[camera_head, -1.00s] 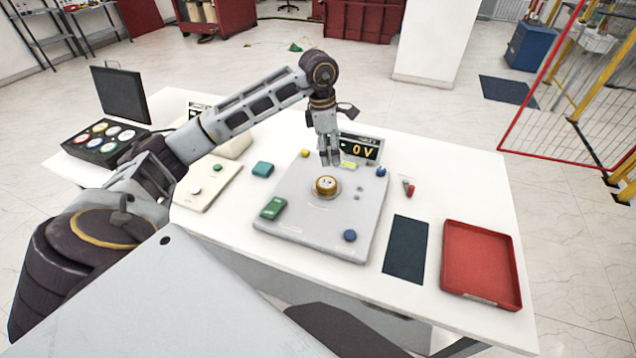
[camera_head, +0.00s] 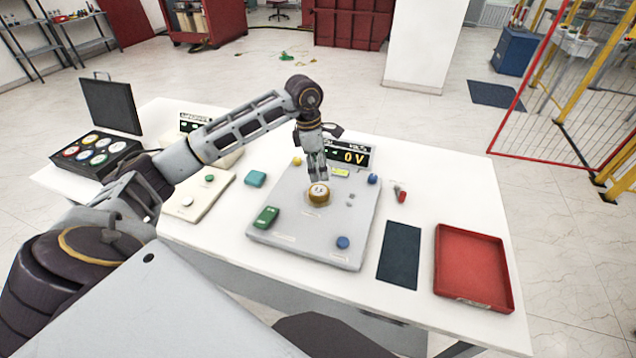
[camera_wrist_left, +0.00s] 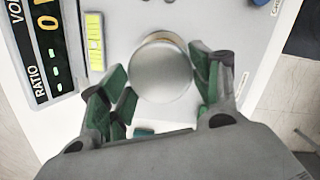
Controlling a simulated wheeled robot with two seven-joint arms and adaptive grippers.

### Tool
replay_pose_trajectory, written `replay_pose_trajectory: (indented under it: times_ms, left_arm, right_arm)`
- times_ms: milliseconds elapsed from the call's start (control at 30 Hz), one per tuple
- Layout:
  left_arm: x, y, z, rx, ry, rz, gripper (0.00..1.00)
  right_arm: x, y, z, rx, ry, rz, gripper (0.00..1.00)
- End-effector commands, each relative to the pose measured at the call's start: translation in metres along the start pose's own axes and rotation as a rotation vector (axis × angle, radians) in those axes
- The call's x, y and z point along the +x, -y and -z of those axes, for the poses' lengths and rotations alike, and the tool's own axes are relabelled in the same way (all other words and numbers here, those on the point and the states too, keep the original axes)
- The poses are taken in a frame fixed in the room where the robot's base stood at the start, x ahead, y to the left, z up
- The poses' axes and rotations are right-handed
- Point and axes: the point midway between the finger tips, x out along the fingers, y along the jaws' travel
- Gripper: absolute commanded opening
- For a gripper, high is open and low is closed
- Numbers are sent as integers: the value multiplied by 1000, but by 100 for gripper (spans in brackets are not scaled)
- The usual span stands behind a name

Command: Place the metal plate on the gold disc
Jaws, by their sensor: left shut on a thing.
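The metal plate (camera_wrist_left: 162,74) is a round, shiny grey disc between the green-padded fingers of my left gripper (camera_wrist_left: 161,82). The gold disc (camera_head: 318,196) sits on the light grey panel (camera_head: 285,228). A thin brownish rim of it (camera_wrist_left: 160,37) shows behind the plate in the left wrist view; the plate hides the rest. In the head view my left gripper (camera_head: 318,180) points down with its fingertips directly at the gold disc. The gripper is shut on the plate. I cannot tell whether the plate touches the gold disc. My right gripper is not in view.
A display reading 0 V (camera_head: 352,156) stands close behind the gripper. A dark mat (camera_head: 399,254) and an empty red tray (camera_head: 473,267) lie to the right.

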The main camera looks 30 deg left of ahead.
Motion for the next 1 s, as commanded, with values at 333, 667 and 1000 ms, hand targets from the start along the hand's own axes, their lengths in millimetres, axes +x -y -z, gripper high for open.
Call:
replay_pose_trajectory:
  times_ms: [333,667,1000]
  left_arm:
    - [30,0,4,0,1,1,34]
    - [31,0,4,0,1,1,34]
    - [57,0,9,-2,-1,3,34]
  right_arm:
    - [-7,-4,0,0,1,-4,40]
    - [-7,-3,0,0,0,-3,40]
    - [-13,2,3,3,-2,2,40]
